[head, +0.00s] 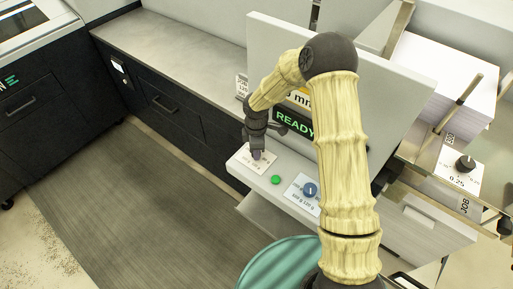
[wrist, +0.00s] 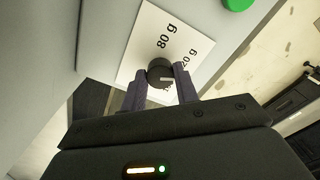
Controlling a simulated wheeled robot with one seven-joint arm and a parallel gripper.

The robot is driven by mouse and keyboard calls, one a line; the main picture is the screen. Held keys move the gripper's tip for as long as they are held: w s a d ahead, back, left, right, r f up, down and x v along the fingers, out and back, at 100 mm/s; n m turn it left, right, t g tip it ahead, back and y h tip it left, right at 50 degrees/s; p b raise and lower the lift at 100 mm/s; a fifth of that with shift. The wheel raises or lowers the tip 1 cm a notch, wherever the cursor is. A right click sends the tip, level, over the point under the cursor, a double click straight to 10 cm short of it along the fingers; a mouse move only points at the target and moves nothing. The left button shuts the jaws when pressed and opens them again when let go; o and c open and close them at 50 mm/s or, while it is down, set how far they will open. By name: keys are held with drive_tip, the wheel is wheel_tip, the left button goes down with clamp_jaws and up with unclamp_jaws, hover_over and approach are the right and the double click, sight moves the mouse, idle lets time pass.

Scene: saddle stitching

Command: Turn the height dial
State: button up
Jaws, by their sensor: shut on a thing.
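My gripper (head: 257,152) reaches down to the left end of the white machine's front ledge. In the wrist view, my gripper (wrist: 158,82) has its two fingers shut on a dark round dial (wrist: 160,72), one on each side. The dial sits on a white label plate (wrist: 150,40) that reads "80 g" and, partly hidden, "120 g". In the head view my gripper covers most of this dial, and its plate (head: 240,163) shows around it. No height marking is readable here.
A green button (head: 276,180) and a blue dial (head: 310,190) sit to the right on the same ledge. A black knob (head: 465,163) on a plate reading "0.25" is farther right. A "READY" display (head: 293,123) is partly behind my arm. Open floor (head: 130,200) lies left.

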drive_tip(key=shift+w+r+n, duration=0.15)
drive_tip(key=shift+n, duration=0.75)
drive_tip(key=o, duration=1)
wheel_tip(320, 180, up, 17)
drive_tip(key=b, duration=0.2)
drive_tip(key=shift+r+b, duration=0.15)
drive_tip(key=shift+b, duration=0.2)
